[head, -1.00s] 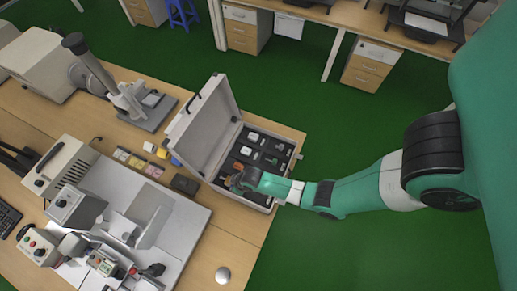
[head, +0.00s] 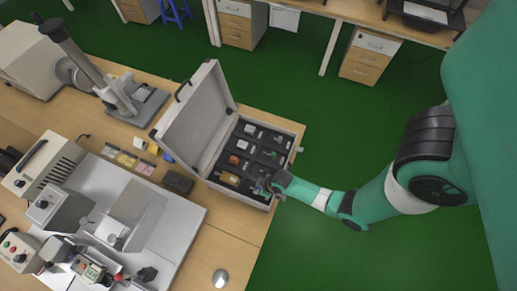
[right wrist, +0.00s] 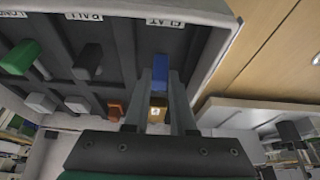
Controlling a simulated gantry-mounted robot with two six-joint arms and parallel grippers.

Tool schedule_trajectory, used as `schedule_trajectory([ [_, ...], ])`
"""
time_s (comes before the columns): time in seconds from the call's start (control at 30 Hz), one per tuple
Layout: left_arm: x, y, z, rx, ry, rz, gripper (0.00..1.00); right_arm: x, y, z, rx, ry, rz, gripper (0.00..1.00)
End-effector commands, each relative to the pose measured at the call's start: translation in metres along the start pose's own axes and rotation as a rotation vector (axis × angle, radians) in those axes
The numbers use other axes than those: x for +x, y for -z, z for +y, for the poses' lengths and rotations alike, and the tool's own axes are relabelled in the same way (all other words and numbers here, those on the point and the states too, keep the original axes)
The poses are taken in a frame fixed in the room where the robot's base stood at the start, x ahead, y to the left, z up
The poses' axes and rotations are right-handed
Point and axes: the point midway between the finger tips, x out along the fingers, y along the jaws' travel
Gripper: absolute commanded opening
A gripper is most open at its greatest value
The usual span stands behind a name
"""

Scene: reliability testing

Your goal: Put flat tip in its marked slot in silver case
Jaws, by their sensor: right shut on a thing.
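The silver case (head: 187,112) stands open on the table, its lid raised. Its dark insert has several compartments with labels; one reads FLAT (right wrist: 165,22) in the right wrist view. My right gripper (head: 264,186) is at the case's lower right corner in the head view. In the right wrist view it (right wrist: 161,75) is shut on a small blue piece (right wrist: 160,68), which I take to be the flat tip. The piece lines up below the FLAT label, over that compartment. Whether it touches the compartment floor is unclear. My left gripper is out of view.
Other compartments hold a green piece (right wrist: 20,57), a dark piece (right wrist: 88,60) and an orange piece (right wrist: 115,110). Compartment walls and the case rim are close around my fingers. A dark box (head: 178,183) and a grey workstation stand left of the case.

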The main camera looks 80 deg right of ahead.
Motion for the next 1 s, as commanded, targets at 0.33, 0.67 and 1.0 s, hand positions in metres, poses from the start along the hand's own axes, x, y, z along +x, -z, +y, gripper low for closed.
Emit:
schedule_trajectory([
  [0.33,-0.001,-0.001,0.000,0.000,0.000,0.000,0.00,0.002,-0.001,0.000,0.000,0.000,0.000,0.36],
  [0.67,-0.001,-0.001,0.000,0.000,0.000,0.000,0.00,0.002,-0.001,0.000,0.000,0.000,0.000,0.54],
  [1.0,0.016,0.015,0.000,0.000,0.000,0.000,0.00,-0.046,0.002,0.000,0.002,0.000,0.001,0.54],
])
